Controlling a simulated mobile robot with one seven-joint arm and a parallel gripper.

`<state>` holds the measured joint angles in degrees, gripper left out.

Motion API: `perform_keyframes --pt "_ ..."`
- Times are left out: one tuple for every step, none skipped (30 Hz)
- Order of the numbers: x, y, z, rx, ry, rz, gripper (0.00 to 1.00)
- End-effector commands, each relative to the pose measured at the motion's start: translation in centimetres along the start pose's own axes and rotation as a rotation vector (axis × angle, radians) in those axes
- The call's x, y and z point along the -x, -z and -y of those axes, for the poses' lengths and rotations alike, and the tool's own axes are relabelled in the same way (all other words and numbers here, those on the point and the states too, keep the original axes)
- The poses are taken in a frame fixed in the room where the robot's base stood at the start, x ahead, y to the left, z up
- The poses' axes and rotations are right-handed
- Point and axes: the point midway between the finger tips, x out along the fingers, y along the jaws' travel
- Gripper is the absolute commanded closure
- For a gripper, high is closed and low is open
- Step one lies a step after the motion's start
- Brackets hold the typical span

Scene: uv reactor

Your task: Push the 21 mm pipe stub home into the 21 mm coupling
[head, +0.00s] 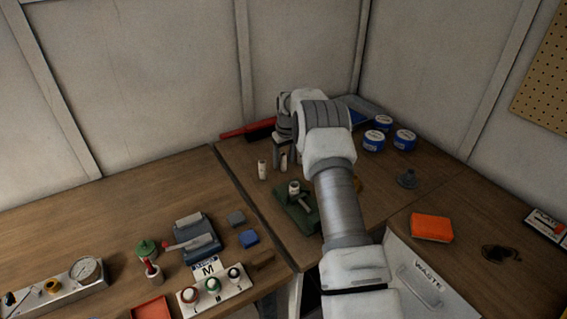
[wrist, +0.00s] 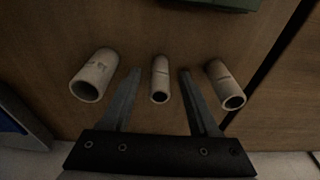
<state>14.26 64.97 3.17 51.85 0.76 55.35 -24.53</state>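Three pale pipe stubs stand in a row in the wrist view: a wide left stub (wrist: 95,76), a slim middle stub (wrist: 160,80) and a medium right stub (wrist: 225,85). I cannot read which one is 21 mm. My gripper (wrist: 160,73) is open, its fingers either side of the middle stub with gaps on both sides. In the head view, one stub (head: 262,170) stands clear, and the others are partly behind my arm. A green fixture (head: 301,216) holds a pale upright fitting (head: 294,187), possibly the coupling. Its edge shows in the wrist view (wrist: 215,3).
A red-handled item (head: 246,130) lies behind the stubs. The left bench holds a gauge (head: 86,269) and small tools.

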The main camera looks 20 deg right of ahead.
Motion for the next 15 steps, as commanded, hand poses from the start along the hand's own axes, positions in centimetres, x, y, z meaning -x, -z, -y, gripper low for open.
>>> perform_keyframes --pt "0.01 -0.01 0.00 0.000 0.000 0.000 0.46" --pt "0.02 0.00 0.00 0.000 0.000 0.000 0.51" --pt "0.02 -0.01 0.00 0.000 0.000 0.000 0.59" --pt "0.02 -0.01 -0.01 0.000 0.000 0.000 0.64" --pt "0.03 -0.01 0.00 0.000 0.000 0.000 0.69" --pt "0.03 -0.01 -0.01 0.000 0.000 0.000 0.77" --pt "0.03 -0.01 -0.01 0.000 0.000 0.000 0.82" --pt "0.03 -0.01 -0.01 0.000 0.000 0.000 0.87" --pt "0.04 -0.01 0.00 0.000 0.000 0.000 0.95" --pt "0.04 -0.01 -0.01 0.000 0.000 0.000 1.00" --pt "0.04 -0.01 -0.01 0.000 0.000 0.000 1.00" --pt "0.04 -0.01 -0.01 0.000 0.000 0.000 1.00" --pt "0.05 -0.01 -0.01 0.000 0.000 0.000 1.00" --pt "0.05 -0.01 -0.01 0.000 0.000 0.000 1.00" --pt "0.05 0.00 -0.01 0.000 0.000 0.000 1.00"
